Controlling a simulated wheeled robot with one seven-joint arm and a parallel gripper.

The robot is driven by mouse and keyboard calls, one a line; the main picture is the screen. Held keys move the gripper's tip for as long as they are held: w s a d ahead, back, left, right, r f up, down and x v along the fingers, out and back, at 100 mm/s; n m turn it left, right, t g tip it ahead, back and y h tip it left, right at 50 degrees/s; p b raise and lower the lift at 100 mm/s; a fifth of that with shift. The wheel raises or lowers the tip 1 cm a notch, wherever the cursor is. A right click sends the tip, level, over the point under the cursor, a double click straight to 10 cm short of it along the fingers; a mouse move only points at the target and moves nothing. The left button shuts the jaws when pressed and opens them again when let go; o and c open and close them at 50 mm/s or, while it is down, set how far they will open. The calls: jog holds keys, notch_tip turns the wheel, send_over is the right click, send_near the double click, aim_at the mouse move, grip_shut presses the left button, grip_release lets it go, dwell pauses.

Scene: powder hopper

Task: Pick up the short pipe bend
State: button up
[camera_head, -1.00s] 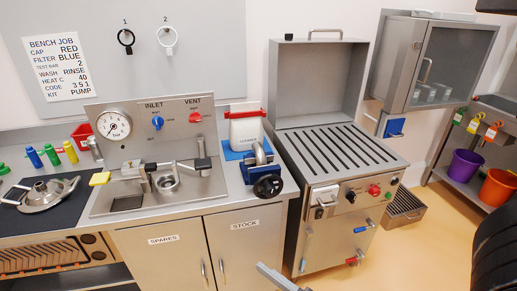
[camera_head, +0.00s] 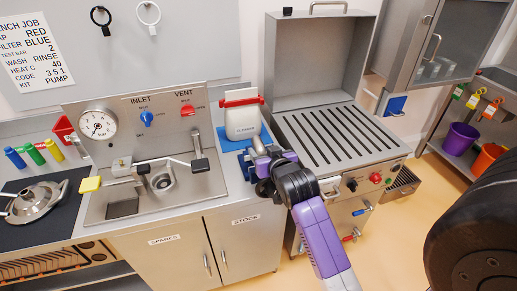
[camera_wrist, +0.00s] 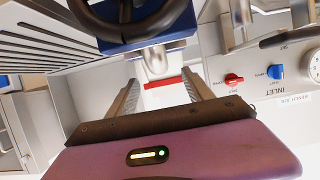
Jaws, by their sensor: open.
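The short pipe bend (camera_head: 259,146) is a grey metal piece at the blue clamp beside the sink; in the head view my gripper hides most of it. In the wrist view its rounded grey end (camera_wrist: 155,63) shows below the blue clamp body (camera_wrist: 147,43), with the black handwheel (camera_wrist: 125,18) above. My gripper (camera_wrist: 160,88) is open, its two grey fingers apart and nothing seen held between them. The bend's end appears ahead of the gap between the fingers; I cannot tell whether they touch it. In the head view the fingertips are hard to make out.
A white container with a red bar (camera_head: 242,118) stands close behind the clamp. The slotted steel hopper (camera_head: 340,132) with its raised lid is just right. The sink panel (camera_head: 150,125) with gauge and valves is left. A lidded metal vessel (camera_head: 36,200) lies on a dark mat.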

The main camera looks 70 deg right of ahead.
aim_at(258, 144)
jog(key=shift+f, duration=0.3)
jog(key=shift+w+d+f, duration=0.1)
jog(key=shift+d, duration=0.05)
jog(key=p+x, duration=0.2)
jog(key=x, duration=0.4)
jog(key=shift+w+d, duration=0.15)
jog(key=shift+d, duration=0.1)
jog(key=shift+w+d, duration=0.2)
grip_shut()
